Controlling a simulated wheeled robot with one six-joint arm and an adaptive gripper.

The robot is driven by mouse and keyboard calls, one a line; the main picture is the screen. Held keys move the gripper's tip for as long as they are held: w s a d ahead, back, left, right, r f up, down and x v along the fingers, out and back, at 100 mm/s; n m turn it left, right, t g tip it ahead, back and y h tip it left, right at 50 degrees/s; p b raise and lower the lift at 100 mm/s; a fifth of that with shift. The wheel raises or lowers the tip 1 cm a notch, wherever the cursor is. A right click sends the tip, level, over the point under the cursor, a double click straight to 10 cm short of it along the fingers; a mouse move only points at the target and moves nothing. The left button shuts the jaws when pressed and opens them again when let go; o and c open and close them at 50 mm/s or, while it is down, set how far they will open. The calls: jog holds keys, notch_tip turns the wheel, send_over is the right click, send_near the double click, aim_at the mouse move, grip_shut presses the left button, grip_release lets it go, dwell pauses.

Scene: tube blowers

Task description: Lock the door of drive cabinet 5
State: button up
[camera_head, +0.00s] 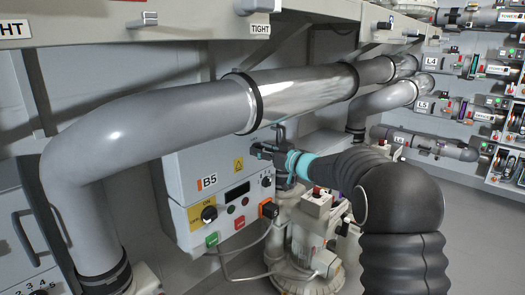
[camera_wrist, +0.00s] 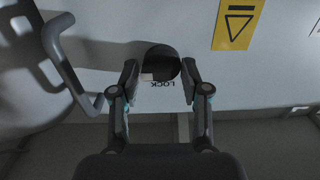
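The drive cabinet labelled B5 (camera_head: 208,165) is a light grey box under the large pipe, and its door looks shut. My gripper (camera_head: 260,150) is at the upper right of its door. In the wrist view, a round black lock knob (camera_wrist: 160,62) with a light patch sits on the door above an upside-down LOCK label (camera_wrist: 160,84). My gripper (camera_wrist: 159,70) is open, with one finger on each side of the knob. I cannot tell whether the fingers touch it. A dark bar handle (camera_wrist: 66,68) is left of the fingers. In the head view my gripper hides the knob.
A grey pipe (camera_head: 170,115) runs above the cabinet and bends down at its left. The lower panel has a yellow ON/OFF switch (camera_head: 209,214) and several buttons. A white pump unit (camera_head: 305,240) with cables stands beneath my arm. Open floor (camera_head: 470,220) lies at the right.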

jog(key=shift+d, duration=0.1)
jog(key=c, duration=0.4)
